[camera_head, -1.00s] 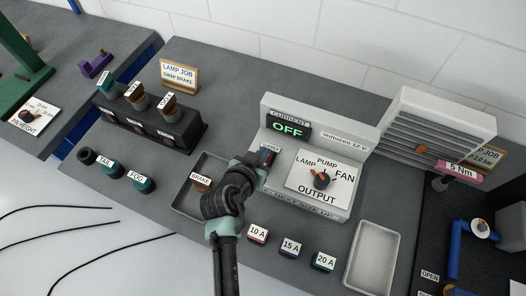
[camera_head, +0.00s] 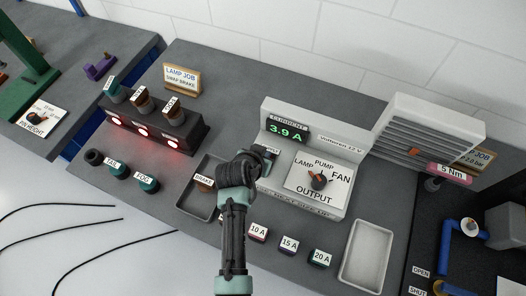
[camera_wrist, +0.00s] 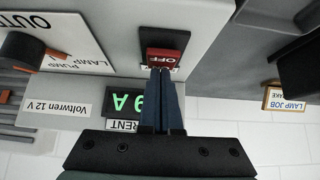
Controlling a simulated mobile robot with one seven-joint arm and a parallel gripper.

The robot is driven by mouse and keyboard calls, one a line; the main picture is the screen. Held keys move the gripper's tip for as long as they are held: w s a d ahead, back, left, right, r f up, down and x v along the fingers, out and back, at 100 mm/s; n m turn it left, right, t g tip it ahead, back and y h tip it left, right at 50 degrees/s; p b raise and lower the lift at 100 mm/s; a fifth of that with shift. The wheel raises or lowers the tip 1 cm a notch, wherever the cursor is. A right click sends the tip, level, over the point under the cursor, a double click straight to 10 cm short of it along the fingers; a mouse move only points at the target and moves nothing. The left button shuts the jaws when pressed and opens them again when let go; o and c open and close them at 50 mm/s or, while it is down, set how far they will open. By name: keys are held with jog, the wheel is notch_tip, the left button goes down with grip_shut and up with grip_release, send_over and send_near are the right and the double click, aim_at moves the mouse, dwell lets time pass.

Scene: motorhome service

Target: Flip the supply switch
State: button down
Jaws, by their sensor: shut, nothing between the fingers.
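The supply switch is a red rocker (camera_wrist: 166,58) in a dark frame on the grey Voltwren 12 V unit (camera_head: 345,150). Its visible face reads OFF in the wrist view. My gripper (camera_wrist: 160,74) is shut and empty, with its fingertips at the switch's lower edge in that view; I cannot tell whether they touch it. In the head view my gripper (camera_head: 263,160) is at the unit's left side and mostly covers the switch. The unit's display (camera_head: 287,132) reads 3.9 A in green.
The selector knob (camera_head: 318,180) sits on the OUTPUT panel right of my gripper. The lamp block (camera_head: 152,130) has red lights lit. A dark tray (camera_head: 190,200) lies left of my arm, with fuses (camera_head: 289,245) in front and a pale empty tray (camera_head: 366,255) at right.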

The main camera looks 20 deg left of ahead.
jog(key=shift+w+d+f, duration=0.15)
jog(key=shift+f, duration=0.2)
jog(key=shift+w+r+b, duration=0.15)
jog(key=shift+w+b, duration=0.15)
jog(key=shift+w, duration=0.25)
jog(key=shift+w+r+p, duration=0.3)
jog(key=shift+r, duration=0.05)
notch_tip(320, 180, up, 4)
jog(key=p, duration=0.3)
jog(key=shift+w+d+r, duration=0.1)
jog(key=shift+r, duration=0.1)
jog(key=b+v, duration=0.2)
jog(key=v, duration=0.7)
jog(key=shift+r, duration=0.1)
